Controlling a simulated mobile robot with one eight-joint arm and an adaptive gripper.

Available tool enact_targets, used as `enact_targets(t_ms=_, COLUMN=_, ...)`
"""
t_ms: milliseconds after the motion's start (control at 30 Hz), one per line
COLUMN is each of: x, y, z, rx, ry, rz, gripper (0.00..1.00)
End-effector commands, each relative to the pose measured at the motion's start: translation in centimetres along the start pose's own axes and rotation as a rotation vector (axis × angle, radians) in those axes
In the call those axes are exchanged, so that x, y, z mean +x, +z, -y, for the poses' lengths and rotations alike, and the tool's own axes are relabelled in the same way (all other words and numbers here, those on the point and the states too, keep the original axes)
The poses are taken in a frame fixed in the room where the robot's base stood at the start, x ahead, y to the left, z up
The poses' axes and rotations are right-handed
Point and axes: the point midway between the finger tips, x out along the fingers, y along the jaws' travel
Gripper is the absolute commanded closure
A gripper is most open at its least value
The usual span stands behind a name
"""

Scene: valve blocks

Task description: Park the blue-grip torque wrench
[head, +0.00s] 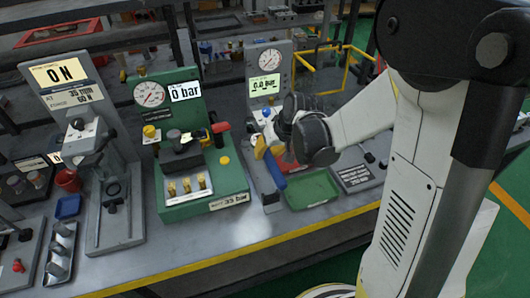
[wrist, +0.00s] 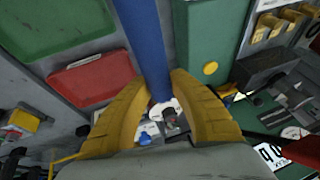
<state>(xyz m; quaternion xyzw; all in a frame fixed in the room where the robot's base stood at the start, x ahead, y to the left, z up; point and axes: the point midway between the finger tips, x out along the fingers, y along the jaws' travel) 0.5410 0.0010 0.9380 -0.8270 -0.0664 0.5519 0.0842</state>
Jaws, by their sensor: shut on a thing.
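The torque wrench's blue grip (head: 275,170) hangs below my gripper in the head view, tilted, above the bench between the green valve station and the green tray. In the wrist view the blue grip (wrist: 147,40) runs from the top edge down between the yellow fingers. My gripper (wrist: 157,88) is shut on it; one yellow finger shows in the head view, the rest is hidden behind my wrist. The wrench's head end is small and partly hidden between the fingers. I cannot tell whether the grip's lower end touches anything.
The green valve station (head: 195,208) stands left of the wrench, with a gauge and a red-handled part (head: 220,127). A green tray (head: 312,190) and a red tray (wrist: 95,80) lie right of it. A grey gauge panel (head: 285,62) stands behind. The bench's front strip is clear.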

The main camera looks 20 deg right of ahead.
Motion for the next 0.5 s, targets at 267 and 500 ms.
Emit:
enact_targets(t_ms=267, x=0.6, y=-2.0, z=0.1, rx=0.031, ry=0.007, rz=-0.009, gripper=1.0)
enact_targets(t_ms=500, x=0.6, y=-2.1, z=0.1, rx=0.034, ry=0.008, rz=-0.01, gripper=1.0)
